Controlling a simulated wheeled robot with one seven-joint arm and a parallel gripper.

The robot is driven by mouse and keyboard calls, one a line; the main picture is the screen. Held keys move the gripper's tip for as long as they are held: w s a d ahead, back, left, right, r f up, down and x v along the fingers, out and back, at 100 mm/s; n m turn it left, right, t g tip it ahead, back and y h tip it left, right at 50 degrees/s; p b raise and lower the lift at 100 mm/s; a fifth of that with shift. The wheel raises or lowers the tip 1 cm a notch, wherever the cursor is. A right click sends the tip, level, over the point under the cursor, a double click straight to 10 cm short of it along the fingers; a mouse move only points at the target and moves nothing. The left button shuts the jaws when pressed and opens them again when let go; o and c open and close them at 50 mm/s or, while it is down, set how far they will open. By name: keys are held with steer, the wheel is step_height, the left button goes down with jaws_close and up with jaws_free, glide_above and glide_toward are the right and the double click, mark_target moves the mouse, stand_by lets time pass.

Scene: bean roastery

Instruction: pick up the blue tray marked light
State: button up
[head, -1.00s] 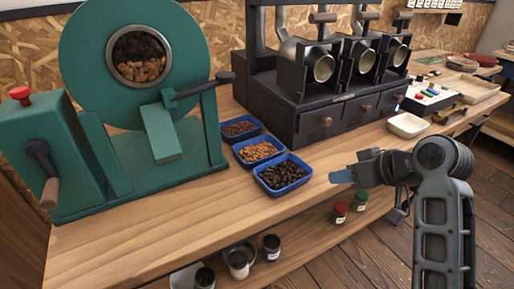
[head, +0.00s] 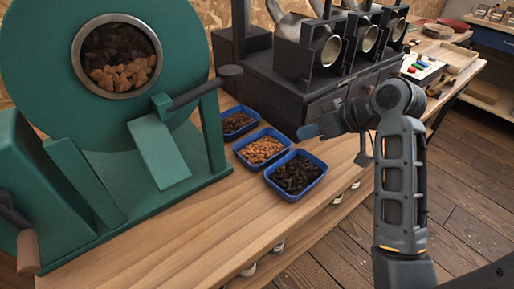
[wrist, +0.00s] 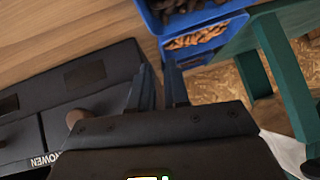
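Three blue trays stand in a row on the bench beside the green roaster. The back tray (head: 254,123) holds brown beans, the middle tray (head: 238,149) light tan beans, and the front tray (head: 272,184) very dark beans. No "light" marking is readable; the middle tray has the palest beans. My gripper (head: 309,131) is above the bench, right of the trays, empty and apart from them. In the wrist view my gripper (wrist: 160,88) shows two fingers with a gap between. Beyond them are the tan-bean tray (wrist: 232,26) and a dark-bean tray (wrist: 150,18), both partly cut off or covered.
The green roaster (head: 165,155) stands close on the trays' left. A black sample roaster with drawers (head: 262,70) stands behind and right, close to my gripper. Bare bench (head: 190,235) lies in front of the trays.

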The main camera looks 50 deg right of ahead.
steer(key=x, duration=0.6)
steer(key=shift+w+f+b, duration=0.15)
steer(key=shift+f+b, duration=0.05)
steer(key=shift+b, duration=0.1)
steer(key=shift+c, duration=0.3)
jaws_close()
